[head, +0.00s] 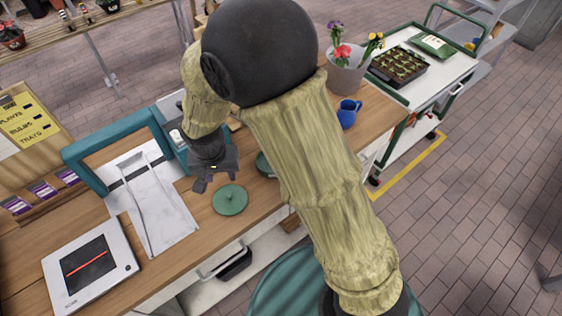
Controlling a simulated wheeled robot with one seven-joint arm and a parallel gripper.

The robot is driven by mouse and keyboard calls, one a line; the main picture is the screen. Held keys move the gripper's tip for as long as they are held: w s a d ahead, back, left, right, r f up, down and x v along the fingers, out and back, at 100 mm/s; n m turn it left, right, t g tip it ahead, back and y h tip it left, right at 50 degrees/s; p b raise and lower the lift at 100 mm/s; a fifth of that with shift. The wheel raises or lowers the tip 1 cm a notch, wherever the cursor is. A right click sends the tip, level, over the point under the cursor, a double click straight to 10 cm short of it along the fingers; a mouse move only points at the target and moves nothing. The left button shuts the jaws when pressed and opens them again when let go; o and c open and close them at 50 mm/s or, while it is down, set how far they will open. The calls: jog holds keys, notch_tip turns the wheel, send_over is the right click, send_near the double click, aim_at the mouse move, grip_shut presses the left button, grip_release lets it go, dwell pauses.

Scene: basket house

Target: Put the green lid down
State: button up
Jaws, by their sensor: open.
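The green lid (230,200) is a flat round disc with a small knob in its middle. It lies on the wooden counter near its front edge, right of the white tray. My gripper (201,188) is open and empty, with its dark fingers pointing down just left of and behind the lid. The fingers look apart from the lid. Another green round thing (265,164) is partly hidden behind my arm, so I cannot tell what it is.
A white tray (160,205) and a scanner with a red line (90,265) stand left on the counter (190,270). A teal-framed machine (115,150) is behind. A blue jug (348,113) and a flower pot (347,75) stand right. My arm covers the counter's middle.

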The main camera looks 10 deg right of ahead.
jog(key=s+d+r, duration=0.1)
jog(key=d+r, duration=0.1)
jog(key=d, duration=0.6)
jog(key=s+d+r, duration=0.2)
jog(key=d+r, duration=0.1)
jog(key=d, duration=0.6)
jog(key=s+d+r+t, duration=0.1)
jog(key=s+d+r, duration=0.1)
jog(key=d, duration=0.6)
jog(key=shift+s+d+r, duration=0.2)
jog(key=shift+s+d, duration=0.05)
jog(key=shift+d, duration=0.1)
